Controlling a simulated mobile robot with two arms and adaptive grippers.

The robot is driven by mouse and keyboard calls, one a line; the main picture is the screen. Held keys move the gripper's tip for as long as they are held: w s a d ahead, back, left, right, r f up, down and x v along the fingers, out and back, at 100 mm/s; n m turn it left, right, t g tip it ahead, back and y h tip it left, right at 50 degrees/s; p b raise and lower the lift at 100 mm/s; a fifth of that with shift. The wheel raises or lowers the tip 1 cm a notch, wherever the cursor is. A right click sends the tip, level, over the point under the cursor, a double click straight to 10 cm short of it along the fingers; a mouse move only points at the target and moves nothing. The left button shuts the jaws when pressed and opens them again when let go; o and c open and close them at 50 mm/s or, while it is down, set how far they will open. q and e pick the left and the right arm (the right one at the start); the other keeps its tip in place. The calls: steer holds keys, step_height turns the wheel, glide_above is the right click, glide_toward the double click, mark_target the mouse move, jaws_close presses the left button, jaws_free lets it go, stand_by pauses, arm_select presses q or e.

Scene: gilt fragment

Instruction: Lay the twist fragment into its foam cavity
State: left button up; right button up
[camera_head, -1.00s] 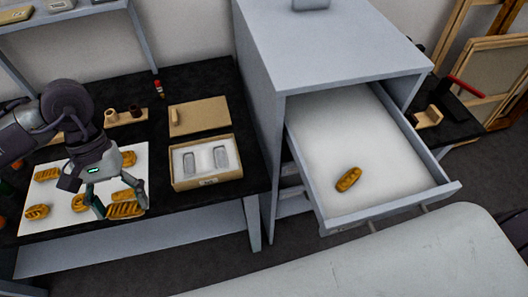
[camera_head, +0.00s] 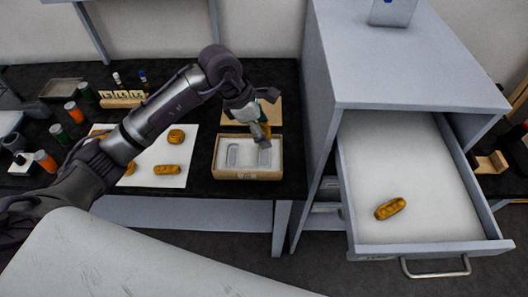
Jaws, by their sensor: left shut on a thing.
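My left gripper (camera_head: 262,118) hangs over the back right of the open cardboard box (camera_head: 248,175). It is shut on a small golden-brown piece (camera_head: 259,133), mostly hidden by the fingers; I take it for the twist fragment, but its shape is not clear. The box holds pale foam with two cavities, a left one (camera_head: 233,155) and a right one (camera_head: 264,157), both apparently empty. The piece is above or just at the back of the right cavity; I cannot tell if it touches the foam. My right gripper is not in view.
Several gilt fragments (camera_head: 167,169) lie on a white sheet (camera_head: 150,181) left of the box, partly behind my arm. Another fragment (camera_head: 390,208) lies in the open drawer (camera_head: 440,232). The grey cabinet (camera_head: 322,110) stands close right of the box. Jars (camera_head: 74,112) stand far left.

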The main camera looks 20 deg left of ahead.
arm_select(q)
steer(key=p, duration=0.1)
glide_above(267, 157)
steer(key=a, duration=0.1)
steer(key=f, duration=0.4)
steer(key=shift+s+a+f, duration=0.1)
steer(key=shift+s+f, duration=0.1)
steer(key=shift+f, duration=0.15)
step_height(267, 157, down, 4)
steer(key=shift+r+p, duration=0.2)
steer(key=shift+p, duration=0.3)
steer(key=shift+f+b, duration=0.35)
steer(key=shift+b, duration=0.1)
steer(key=o, duration=0.6)
steer(key=shift+r, duration=0.1)
steer(key=shift+o, duration=0.2)
steer(key=shift+r, duration=0.1)
steer(key=shift+r+p, duration=0.35)
steer(key=shift+p, duration=0.25)
steer(key=b+v, duration=0.4)
steer(key=v, duration=0.7)
steer(key=shift+a+r, duration=0.2)
steer(key=shift+r, duration=0.15)
